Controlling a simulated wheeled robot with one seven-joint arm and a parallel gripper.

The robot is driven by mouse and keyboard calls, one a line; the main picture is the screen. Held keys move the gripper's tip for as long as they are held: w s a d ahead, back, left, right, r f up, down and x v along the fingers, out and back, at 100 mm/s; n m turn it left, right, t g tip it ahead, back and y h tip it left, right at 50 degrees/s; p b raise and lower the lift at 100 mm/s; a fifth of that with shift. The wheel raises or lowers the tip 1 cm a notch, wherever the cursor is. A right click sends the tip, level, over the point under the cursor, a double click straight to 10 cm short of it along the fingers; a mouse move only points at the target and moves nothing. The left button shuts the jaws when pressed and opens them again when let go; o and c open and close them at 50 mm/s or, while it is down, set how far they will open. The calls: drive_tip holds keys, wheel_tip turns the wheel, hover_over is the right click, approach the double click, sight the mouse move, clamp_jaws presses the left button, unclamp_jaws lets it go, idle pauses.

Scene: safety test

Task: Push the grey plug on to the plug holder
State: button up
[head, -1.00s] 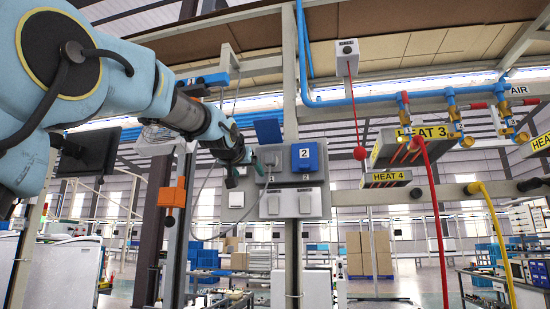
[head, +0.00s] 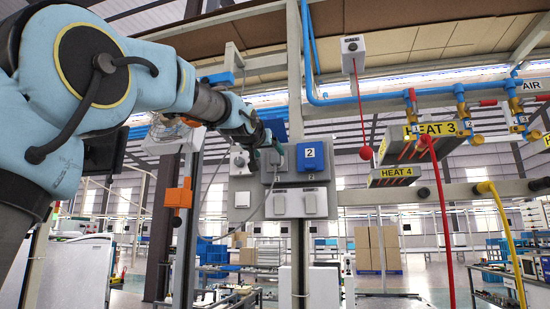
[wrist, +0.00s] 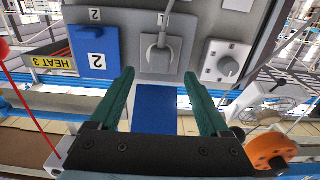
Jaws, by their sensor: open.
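The grey plug (wrist: 158,57) sits at the grey socket face (wrist: 176,65), which I take as the plug holder, with its cable running away across the panel. I cannot tell how deep it sits. A raised blue lid (wrist: 157,112) shows between my fingers in the wrist view and behind my gripper in the head view (head: 276,129). My gripper (wrist: 159,77) is open and empty, its two green fingers apart, pointing at the socket with the plug ahead of and between the fingertips. In the head view my gripper (head: 275,150) is in front of the socket and partly hides it.
A closed blue cover marked 2 (head: 311,156) is right beside the socket. Grey switches (head: 311,203) are below, and a rotary knob (wrist: 227,66) is on the other side. A red cord (head: 360,105) hangs at right. An orange box (head: 178,197) is at left.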

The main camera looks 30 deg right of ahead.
sight(274, 158)
drive_tip(key=shift+p+x, duration=1.8)
drive_tip(key=shift+x, duration=1.75)
clamp_jaws()
drive_tip(key=shift+s+a+b, duration=0.1)
drive_tip(key=shift+b, duration=0.2)
drive_tip(key=shift+b+v, duration=2)
drive_tip(key=shift+v, duration=0.9)
